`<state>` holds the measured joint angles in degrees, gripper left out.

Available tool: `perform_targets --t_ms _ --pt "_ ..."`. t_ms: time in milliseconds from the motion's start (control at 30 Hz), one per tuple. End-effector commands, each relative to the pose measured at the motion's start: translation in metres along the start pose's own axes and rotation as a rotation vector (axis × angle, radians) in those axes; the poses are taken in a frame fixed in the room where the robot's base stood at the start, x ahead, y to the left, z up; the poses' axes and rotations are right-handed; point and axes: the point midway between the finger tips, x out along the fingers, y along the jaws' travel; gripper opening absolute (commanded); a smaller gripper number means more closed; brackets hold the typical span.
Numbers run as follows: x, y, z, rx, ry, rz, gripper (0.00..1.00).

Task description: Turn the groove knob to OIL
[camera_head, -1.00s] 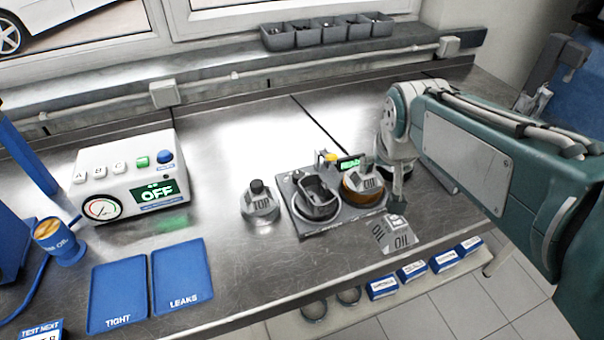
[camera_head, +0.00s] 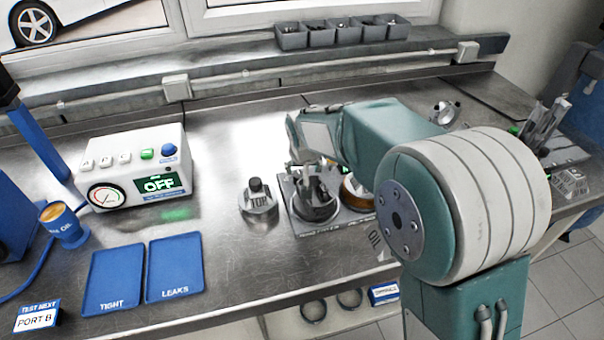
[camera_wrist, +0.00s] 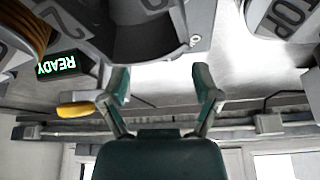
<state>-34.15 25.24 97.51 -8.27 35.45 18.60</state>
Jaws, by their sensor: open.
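A dark grey fixture (camera_head: 300,228) stands on the bench. Its left station holds a round dark part (camera_head: 314,208), mostly hidden by my gripper; I cannot tell whether this is the groove knob or where it points. In the wrist view a large dark rounded part (camera_wrist: 140,42) with a "2" lies just beyond my jaws. My gripper (camera_wrist: 161,84) is open, with nothing between its fingertips; in the head view it (camera_head: 312,174) is over the left station. A yellow knob-like piece (camera_wrist: 76,110) is beside the green READY display (camera_wrist: 58,66). The orange-brown coil (camera_head: 357,193) is partly hidden.
A grey TOP block (camera_head: 259,199) stands close left of the fixture. The OFF tester (camera_head: 132,170), blue TIGHT tray (camera_head: 112,280) and LEAKS tray (camera_head: 174,270) are further left. Grey bins (camera_head: 342,32) line the back ledge. My arm hides the bench at right.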

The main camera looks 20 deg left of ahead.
Motion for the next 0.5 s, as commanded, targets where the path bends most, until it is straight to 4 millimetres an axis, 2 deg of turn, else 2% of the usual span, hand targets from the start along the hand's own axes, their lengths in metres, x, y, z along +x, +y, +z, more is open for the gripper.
perform_targets --t_ms 100,200,500 --pt "0.021 -0.002 0.001 -0.003 -0.004 0.001 0.80" --pt "0.031 -0.002 0.001 -0.004 -0.003 0.002 0.80" --pt "0.035 0.001 0.001 -0.001 0.001 -0.002 0.80"
